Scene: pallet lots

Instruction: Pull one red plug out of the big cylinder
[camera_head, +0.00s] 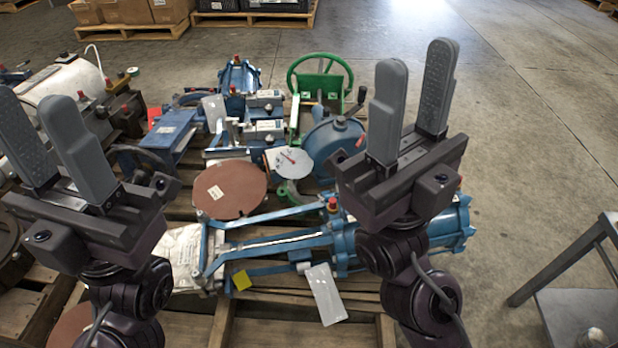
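The big blue cylinder (345,243) lies across the wooden pallet, running from the middle of the view to the right, partly hidden behind my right gripper. A red plug (332,205) stands on its top near the middle. Another small red plug (459,183) shows at its right end, beside my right gripper's body. My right gripper (414,66) points upward with its two grey fingers apart and empty, in front of the cylinder in the picture. My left gripper (31,101) is at the left edge, fingers up, apart and empty.
A brown disc (230,189), a green handwheel (320,82) and other blue machine parts crowd the pallet behind the cylinder. A white tag (326,294) hangs in front of it. A grey metal stand (580,262) is at the right edge.

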